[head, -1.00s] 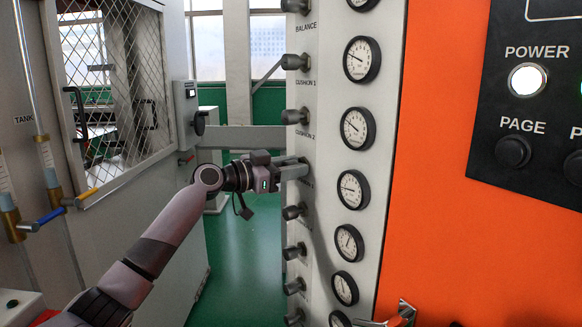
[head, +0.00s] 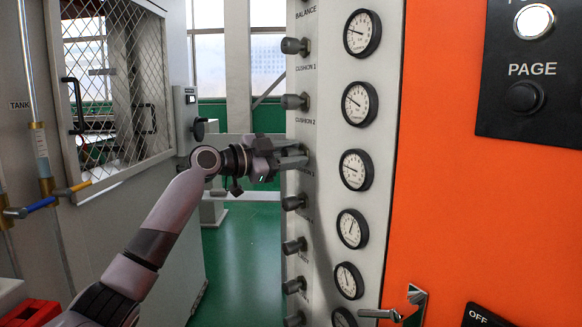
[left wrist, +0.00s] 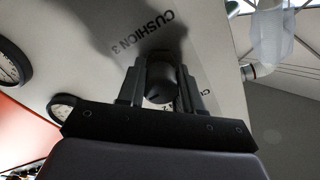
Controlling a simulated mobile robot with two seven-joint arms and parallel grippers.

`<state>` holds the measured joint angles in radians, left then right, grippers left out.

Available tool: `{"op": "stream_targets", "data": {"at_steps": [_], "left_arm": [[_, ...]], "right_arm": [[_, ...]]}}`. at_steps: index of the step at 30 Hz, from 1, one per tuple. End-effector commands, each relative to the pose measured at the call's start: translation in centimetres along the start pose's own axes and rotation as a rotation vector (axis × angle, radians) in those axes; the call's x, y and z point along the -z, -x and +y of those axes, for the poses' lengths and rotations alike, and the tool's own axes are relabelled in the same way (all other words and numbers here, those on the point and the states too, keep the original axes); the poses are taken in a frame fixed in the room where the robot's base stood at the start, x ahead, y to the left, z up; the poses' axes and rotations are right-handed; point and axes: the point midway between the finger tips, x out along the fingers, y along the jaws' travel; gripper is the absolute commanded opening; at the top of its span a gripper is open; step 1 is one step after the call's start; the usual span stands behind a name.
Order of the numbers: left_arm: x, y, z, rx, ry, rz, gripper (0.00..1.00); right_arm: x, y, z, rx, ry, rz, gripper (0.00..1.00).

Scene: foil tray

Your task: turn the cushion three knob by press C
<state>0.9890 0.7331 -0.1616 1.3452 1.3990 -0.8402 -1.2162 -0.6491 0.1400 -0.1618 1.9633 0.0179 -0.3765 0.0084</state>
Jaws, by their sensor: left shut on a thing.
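The cushion three knob (left wrist: 162,82) is a dark round knob on the pale panel, with the label CUSHION 3 (left wrist: 143,32) beside it in the left wrist view. My left gripper (left wrist: 161,88) has one finger on each side of this knob and is shut on it. The label looks slanted in that view. In the head view my left gripper (head: 301,155) reaches the panel from the left, and its fingers hide the knob. My right gripper is not in view.
More dark knobs, such as one above (head: 294,102) and one below (head: 294,202), line the panel edge close to my fingers. Round gauges (head: 356,170) run beside them. An orange panel (head: 440,220) with a metal handle (head: 416,300) is at right. A mesh-windowed cabinet (head: 110,90) stands left.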

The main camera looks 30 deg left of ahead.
Motion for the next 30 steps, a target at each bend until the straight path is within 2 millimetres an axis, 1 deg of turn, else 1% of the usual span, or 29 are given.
{"op": "stream_targets", "data": {"at_steps": [3,10,26,27,28,29,30], "left_arm": [[0.14,0.02,0.01,0.004,-0.067,0.006,0.04],[0.21,0.01,-0.04,0.004,-0.147,0.005,0.04],[0.29,0.00,-0.06,0.003,-0.171,0.006,0.04],[0.29,0.00,-0.06,0.003,-0.171,0.006,0.45],[0.29,0.00,-0.06,0.003,-0.171,0.006,0.54],[0.28,0.00,-0.05,0.003,-0.171,0.005,0.60],[0.25,-0.01,-0.04,0.002,-0.171,0.005,0.60]], "right_arm": [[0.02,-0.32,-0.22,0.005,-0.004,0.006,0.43],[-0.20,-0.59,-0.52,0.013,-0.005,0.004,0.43],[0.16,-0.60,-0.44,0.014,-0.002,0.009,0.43],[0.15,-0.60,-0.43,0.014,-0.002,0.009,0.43],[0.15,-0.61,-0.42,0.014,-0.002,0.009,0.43],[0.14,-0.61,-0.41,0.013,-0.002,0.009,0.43],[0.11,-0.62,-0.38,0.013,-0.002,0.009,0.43]]}}
